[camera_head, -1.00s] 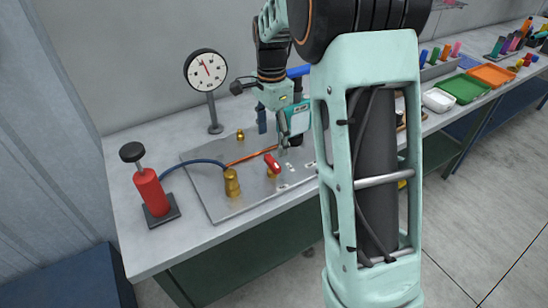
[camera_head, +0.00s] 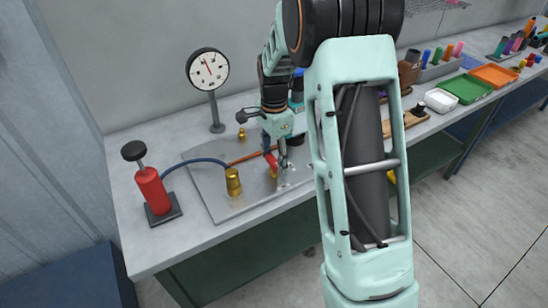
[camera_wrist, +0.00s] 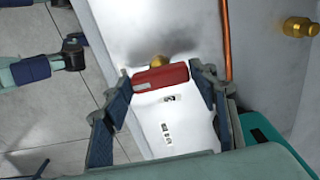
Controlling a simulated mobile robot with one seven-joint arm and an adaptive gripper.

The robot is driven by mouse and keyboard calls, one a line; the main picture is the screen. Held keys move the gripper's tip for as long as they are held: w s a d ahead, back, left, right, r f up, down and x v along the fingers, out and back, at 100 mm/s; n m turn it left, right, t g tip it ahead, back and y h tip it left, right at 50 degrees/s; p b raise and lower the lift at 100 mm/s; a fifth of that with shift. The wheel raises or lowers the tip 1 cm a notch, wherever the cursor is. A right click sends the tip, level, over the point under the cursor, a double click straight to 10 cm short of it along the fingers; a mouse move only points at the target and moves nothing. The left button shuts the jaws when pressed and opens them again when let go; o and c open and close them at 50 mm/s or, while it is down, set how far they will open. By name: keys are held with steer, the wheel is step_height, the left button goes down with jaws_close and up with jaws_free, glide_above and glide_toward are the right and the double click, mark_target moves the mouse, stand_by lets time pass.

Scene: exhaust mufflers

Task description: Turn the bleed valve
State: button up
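The bleed valve has a red handle (camera_head: 270,160) on a brass body, on the grey metal plate (camera_head: 215,205). In the wrist view the red handle (camera_wrist: 160,77) lies crosswise between my fingers, with a bit of brass (camera_wrist: 157,62) behind it. My gripper (camera_wrist: 162,82) is open, with one finger near each end of the handle; I cannot tell whether either touches it. In the head view my gripper (camera_head: 279,167) points down at the valve and partly hides it.
A pressure gauge (camera_head: 207,70) stands behind the plate. A red hand pump (camera_head: 152,190) with a blue hose stands at left, and a brass fitting (camera_head: 233,182) is at the plate's front left. A copper pipe (camera_wrist: 226,40) runs close to my right finger.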

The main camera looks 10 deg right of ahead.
steer(key=c, duration=0.6)
steer(key=shift+c, duration=0.2)
steer(key=shift+n, duration=0.4)
steer(key=n, duration=0.3)
steer(key=shift+n, duration=0.3)
steer(key=n, duration=0.3)
steer(key=shift+n, duration=0.3)
steer(key=n, duration=0.5)
steer(key=shift+n, duration=0.3)
steer(key=n, duration=0.4)
steer(key=shift+n, duration=0.3)
